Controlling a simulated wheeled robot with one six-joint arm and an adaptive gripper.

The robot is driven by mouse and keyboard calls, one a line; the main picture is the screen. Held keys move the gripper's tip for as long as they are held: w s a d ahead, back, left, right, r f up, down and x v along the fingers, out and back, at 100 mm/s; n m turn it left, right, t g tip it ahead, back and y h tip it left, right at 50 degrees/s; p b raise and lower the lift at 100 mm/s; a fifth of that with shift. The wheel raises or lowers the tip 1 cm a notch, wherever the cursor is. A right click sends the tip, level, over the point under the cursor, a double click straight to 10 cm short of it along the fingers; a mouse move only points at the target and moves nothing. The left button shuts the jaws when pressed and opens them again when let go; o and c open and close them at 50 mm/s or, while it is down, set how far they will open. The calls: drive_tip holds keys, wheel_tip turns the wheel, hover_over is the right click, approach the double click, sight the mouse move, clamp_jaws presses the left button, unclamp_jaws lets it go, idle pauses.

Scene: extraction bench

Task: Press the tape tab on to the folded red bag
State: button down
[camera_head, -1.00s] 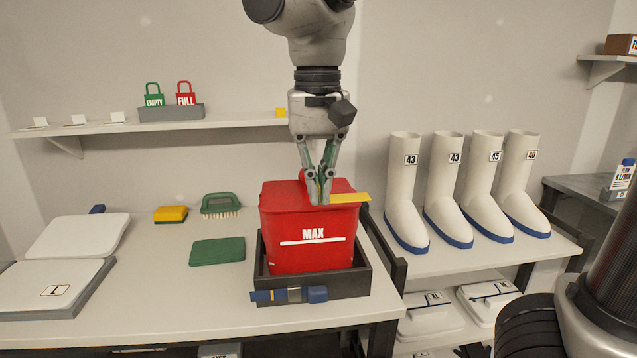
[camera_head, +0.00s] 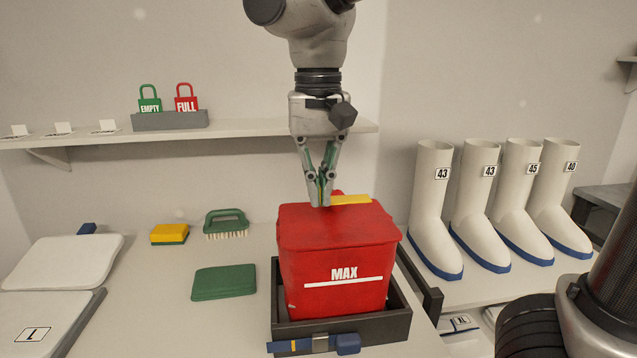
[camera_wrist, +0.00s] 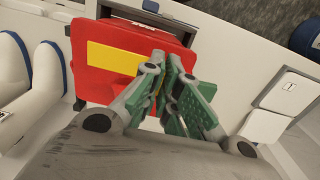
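The red bag (camera_head: 338,258), marked MAX, stands upright in a dark tray (camera_head: 400,318) on the bench, its top closed over. My gripper (camera_head: 322,204) points down over the back-left part of the bag's top. It is shut on one end of the yellow tape tab (camera_head: 350,199), which sticks out to the right. In the wrist view the tape tab (camera_wrist: 112,58) lies across the red bag (camera_wrist: 95,85), beside my fingers (camera_wrist: 172,75). I cannot tell whether the tab touches the bag.
A blue strap with a buckle (camera_head: 318,344) is at the tray's front. A green pad (camera_head: 224,282), green brush (camera_head: 226,222) and yellow sponge (camera_head: 170,233) lie to the left. White boots (camera_head: 485,210) stand at right. A shelf (camera_head: 250,130) runs behind my gripper.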

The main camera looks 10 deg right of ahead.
sight(319, 240)
drive_tip(key=shift+f, duration=2.95)
drive_tip(key=shift+f, duration=0.55)
drive_tip(key=c, duration=1.6)
unclamp_jaws()
drive_tip(key=shift+o, duration=0.2)
